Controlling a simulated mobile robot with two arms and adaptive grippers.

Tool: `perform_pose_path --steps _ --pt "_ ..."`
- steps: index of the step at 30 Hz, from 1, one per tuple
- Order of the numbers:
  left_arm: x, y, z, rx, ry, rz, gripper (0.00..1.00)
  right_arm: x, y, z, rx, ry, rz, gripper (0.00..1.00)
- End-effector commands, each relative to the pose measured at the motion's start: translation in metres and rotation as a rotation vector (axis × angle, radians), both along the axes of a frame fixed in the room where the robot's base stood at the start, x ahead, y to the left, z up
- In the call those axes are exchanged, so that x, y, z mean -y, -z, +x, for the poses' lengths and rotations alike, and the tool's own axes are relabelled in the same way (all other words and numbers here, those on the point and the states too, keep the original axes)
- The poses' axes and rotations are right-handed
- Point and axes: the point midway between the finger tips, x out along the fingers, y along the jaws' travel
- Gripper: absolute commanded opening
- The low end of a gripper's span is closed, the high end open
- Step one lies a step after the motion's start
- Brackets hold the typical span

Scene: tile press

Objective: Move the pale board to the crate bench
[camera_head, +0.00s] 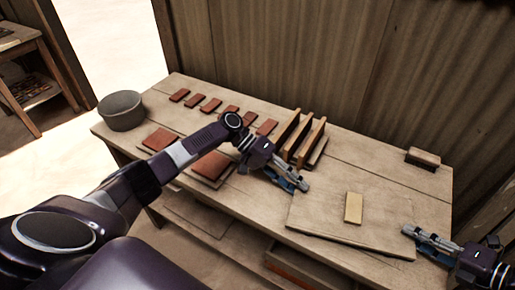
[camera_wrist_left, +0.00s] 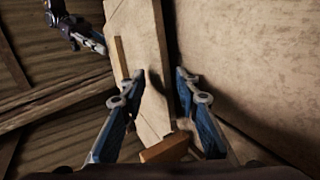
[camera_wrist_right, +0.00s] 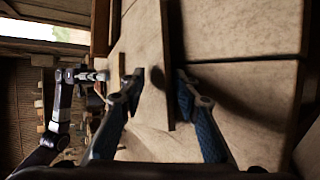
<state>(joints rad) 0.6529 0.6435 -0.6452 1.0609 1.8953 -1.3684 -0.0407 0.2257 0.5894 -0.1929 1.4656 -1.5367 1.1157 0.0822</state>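The pale board (camera_head: 330,222) lies flat on the right part of the wooden table, its front edge close to the table's front. A small yellowish block (camera_head: 353,208) lies on it. My left gripper (camera_head: 303,184) is at the board's left end. In the left wrist view its fingers (camera_wrist_left: 158,74) are apart, with the board's edge running between them. My right gripper (camera_head: 408,232) is at the board's right end. Its fingers (camera_wrist_right: 159,76) are also apart on either side of an edge of the board. I cannot tell whether either gripper touches the board.
A wooden rack with upright slats (camera_head: 303,138) stands just behind my left gripper. Another wooden bench (camera_head: 22,47) stands at the far left.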

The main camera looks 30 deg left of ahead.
Motion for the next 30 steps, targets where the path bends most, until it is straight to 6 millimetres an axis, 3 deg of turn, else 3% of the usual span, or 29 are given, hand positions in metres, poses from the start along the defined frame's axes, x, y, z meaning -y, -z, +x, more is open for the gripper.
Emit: perform_pose_path --steps 11,24,30 --pt "-0.008 -0.001 0.001 -0.001 -0.008 0.007 0.33 0.004 0.001 0.001 -0.001 0.006 -0.007 0.35" --pt "-0.059 -0.034 0.000 0.000 -0.007 0.005 0.33 0.005 0.001 0.001 -0.001 0.007 -0.008 0.35" --pt "-0.070 -0.041 -0.002 -0.001 -0.005 0.004 0.33 0.006 0.001 0.001 -0.001 0.007 -0.008 0.35"
